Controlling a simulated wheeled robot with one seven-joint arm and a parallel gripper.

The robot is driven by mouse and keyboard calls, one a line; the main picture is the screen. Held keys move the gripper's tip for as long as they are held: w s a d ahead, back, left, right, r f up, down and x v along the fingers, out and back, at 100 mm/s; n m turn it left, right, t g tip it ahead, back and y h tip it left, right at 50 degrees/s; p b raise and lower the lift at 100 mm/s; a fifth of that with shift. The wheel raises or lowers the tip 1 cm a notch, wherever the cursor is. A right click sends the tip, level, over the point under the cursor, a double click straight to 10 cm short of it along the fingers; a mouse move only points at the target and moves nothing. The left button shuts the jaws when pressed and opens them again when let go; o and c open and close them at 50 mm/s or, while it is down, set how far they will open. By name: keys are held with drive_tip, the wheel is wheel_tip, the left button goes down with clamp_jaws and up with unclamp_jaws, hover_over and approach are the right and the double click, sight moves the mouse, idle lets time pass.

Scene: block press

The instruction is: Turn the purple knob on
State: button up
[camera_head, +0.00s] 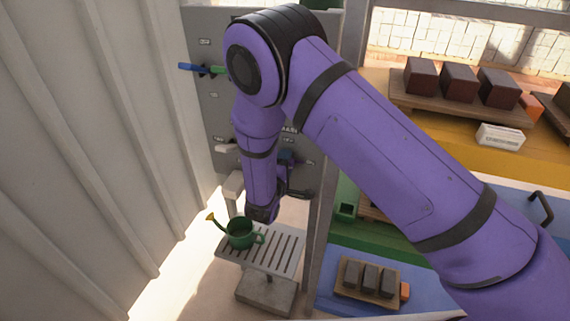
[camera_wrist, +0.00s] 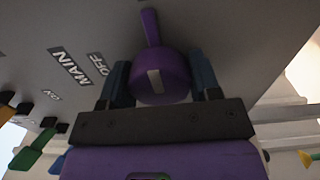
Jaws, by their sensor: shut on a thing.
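The purple knob (camera_wrist: 160,72) shows in the wrist view on the underside of a grey panel (camera_wrist: 250,25) as pictured. It has a round body, a pale mark on its face and a narrow purple bar pointing up in the picture. Labels MAIN (camera_wrist: 70,68) and OFF (camera_wrist: 97,63) are printed to its left, with ON farther left. My gripper (camera_wrist: 160,80) has one dark blue finger on each side of the knob and is shut on it. In the head view my arm hides the knob and most of the gripper in front of the panel (camera_head: 207,25).
A green watering can (camera_head: 240,233) stands on a slatted grate (camera_head: 285,252) below. A corrugated wall (camera_head: 90,150) is close on the left. Shelves with dark blocks (camera_head: 458,82) are on the right.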

drive_tip(key=shift+m, duration=0.3)
drive_tip(key=shift+s+f, duration=0.1)
drive_tip(key=o, duration=0.9)
drive_tip(key=v, duration=1)
drive_tip(key=shift+s+a, duration=0.15)
drive_tip(key=shift+s, duration=0.2)
drive_tip(key=shift+s, duration=0.1)
